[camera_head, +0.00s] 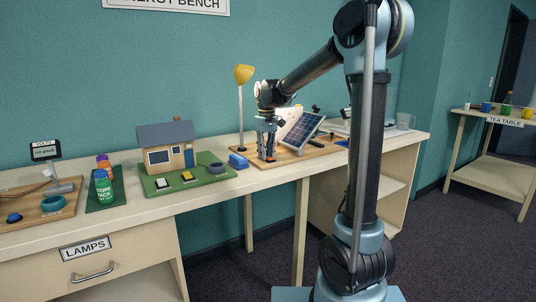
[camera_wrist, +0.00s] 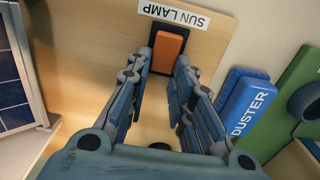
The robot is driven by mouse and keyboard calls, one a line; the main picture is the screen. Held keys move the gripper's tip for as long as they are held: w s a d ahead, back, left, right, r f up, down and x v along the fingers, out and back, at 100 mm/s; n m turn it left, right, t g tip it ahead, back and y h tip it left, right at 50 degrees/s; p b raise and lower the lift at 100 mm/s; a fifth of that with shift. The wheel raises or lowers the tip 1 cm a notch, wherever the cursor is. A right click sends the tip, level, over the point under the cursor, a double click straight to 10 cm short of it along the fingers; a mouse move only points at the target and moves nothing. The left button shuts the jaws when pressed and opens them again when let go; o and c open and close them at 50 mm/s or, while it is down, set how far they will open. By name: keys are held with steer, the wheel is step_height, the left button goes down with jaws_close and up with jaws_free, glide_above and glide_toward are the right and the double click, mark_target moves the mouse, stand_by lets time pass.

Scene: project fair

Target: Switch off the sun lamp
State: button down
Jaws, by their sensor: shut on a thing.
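The sun lamp (camera_head: 243,74) has a yellow shade on a pale pole above the bench. In the head view my gripper (camera_head: 267,155) is low over the board and hides the switch.
A solar panel (camera_head: 299,130) stands close to the right of my gripper. A blue duster (camera_head: 238,161) lies close on the left, also in the wrist view (camera_wrist: 248,105). A model house (camera_head: 168,149) on a green base is further left. Bottles and a tea table (camera_head: 505,116) are farther off.

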mark_target(273, 158)
steer(key=shift+s+d+r+t+y, duration=0.1)
steer(key=shift+s+d+t+y, duration=0.1)
steer(key=shift+t+y, duration=0.35)
steer(key=shift+s+d+r+t+y, duration=0.1)
steer(key=shift+d+t+y, duration=0.15)
steer(key=shift+t, duration=0.5)
steer(key=c, duration=1.4)
jaws_free()
steer(key=shift+a, duration=0.1)
steer(key=shift+r, duration=0.1)
steer(key=shift+s+r, duration=0.1)
steer(key=shift+r, duration=0.2)
steer(key=v, duration=1.1)
